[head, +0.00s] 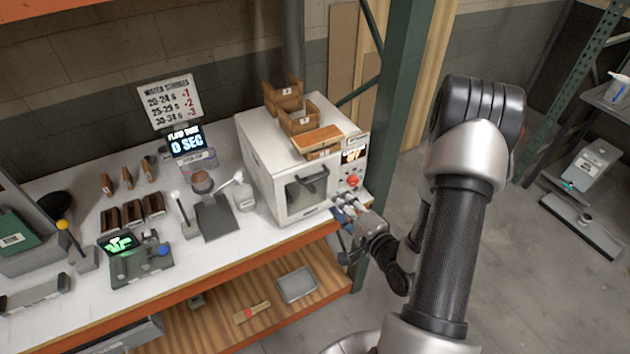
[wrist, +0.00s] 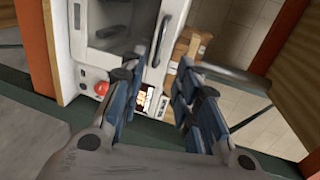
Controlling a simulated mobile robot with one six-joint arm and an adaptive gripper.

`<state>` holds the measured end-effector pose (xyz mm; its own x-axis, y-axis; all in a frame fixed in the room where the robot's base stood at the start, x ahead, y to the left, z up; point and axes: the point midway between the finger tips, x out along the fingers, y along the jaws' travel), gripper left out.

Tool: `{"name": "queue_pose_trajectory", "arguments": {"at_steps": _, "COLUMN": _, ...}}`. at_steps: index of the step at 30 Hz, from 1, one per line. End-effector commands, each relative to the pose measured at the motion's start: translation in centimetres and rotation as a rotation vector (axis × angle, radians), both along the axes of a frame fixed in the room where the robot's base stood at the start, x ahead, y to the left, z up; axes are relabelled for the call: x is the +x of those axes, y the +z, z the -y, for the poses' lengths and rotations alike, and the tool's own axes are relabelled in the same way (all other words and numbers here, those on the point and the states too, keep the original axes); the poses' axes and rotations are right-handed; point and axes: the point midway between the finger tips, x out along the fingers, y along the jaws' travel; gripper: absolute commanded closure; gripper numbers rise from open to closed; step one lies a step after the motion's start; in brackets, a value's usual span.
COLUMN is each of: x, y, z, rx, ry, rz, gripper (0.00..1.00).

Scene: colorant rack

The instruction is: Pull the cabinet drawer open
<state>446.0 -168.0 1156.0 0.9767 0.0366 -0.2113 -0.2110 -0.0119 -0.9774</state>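The white cabinet (head: 262,165) stands at the right end of the workbench. Its front has a dark window with a dark curved handle (head: 312,184); I see no clear gap around this front. My gripper (head: 350,225) is low by the cabinet's front right corner, right of the handle. In the wrist view, my gripper (wrist: 157,68) has its two blue fingers spread apart, with nothing between them that I can see held. The cabinet front (wrist: 84,55) lies beyond the fingers, turned sideways. Whether a fingertip touches it is unclear.
Wooden boxes (head: 299,120) sit on the cabinet. A red button (head: 354,181) and a lit display (head: 354,156) are on its front right. A white bottle (head: 244,196) stands left of it.

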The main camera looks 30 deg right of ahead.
Motion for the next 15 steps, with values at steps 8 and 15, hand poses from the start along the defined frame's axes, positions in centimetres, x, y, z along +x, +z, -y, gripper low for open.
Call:
{"name": "queue_pose_trajectory", "arguments": {"at_steps": 8, "x": 1.3, "y": -0.9, "z": 0.1, "rx": -0.005, "ry": 0.004, "rz": -0.001, "gripper": 0.7}}
{"name": "queue_pose_trajectory", "arguments": {"at_steps": 15, "x": 2.1, "y": -1.0, "z": 0.0, "rx": -0.006, "ry": 0.001, "rz": 0.002, "gripper": 0.7}}
